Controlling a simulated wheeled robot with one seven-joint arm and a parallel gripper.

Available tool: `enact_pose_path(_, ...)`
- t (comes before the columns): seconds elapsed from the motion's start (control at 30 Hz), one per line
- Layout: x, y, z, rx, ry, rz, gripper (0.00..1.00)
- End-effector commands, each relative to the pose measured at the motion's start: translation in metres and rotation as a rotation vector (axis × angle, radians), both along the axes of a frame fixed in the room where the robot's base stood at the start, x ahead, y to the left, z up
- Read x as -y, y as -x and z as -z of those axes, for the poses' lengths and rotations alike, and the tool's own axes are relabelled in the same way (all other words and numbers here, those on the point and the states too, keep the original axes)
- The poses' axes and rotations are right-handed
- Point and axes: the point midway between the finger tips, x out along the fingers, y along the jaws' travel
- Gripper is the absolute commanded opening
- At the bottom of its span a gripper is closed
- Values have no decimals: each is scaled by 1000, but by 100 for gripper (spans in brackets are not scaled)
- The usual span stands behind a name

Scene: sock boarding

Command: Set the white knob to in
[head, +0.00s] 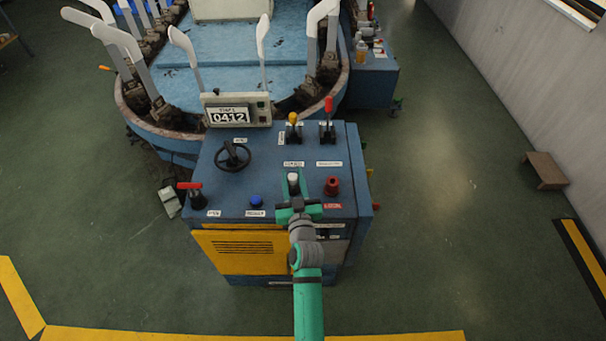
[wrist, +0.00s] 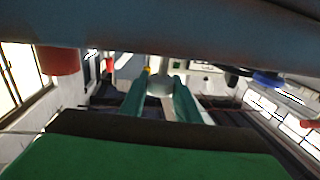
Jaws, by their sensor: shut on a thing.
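The white knob (head: 293,178) stands on the top of the blue control console (head: 215,170), between the blue button and the red knob. My green gripper (head: 297,205) reaches it from the near edge of the console. In the wrist view the two green fingers of my gripper (wrist: 162,92) are on either side of the rounded white knob (wrist: 160,83), shut on it. A small white label (head: 293,164) lies just behind the knob; its text is too small to read. My gripper hides the panel just in front of the knob.
A red knob (head: 332,186) is close on the right and a blue button (head: 256,201) on the left. A red-handled lever (head: 190,187), a black handwheel (head: 233,155), and yellow (head: 292,121) and red (head: 328,107) levers stand around. A display (head: 229,116) reads 0412.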

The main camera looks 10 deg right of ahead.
Motion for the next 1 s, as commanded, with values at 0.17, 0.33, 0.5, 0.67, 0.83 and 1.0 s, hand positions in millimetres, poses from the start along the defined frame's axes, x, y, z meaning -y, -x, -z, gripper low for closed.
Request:
enact_pose_path(0.17,-4,0,6,-9,-1,-7,0)
enact_pose_path(0.33,-4,0,8,-12,-1,-8,38)
enact_pose_path(0.5,-4,0,6,-9,-1,-6,48)
enact_pose_path(0.67,-3,0,5,-7,-1,-6,48)
enact_pose_path(0.83,-4,10,6,-8,0,-5,48)
enact_pose_path(1.0,-6,36,6,-8,1,-4,48)
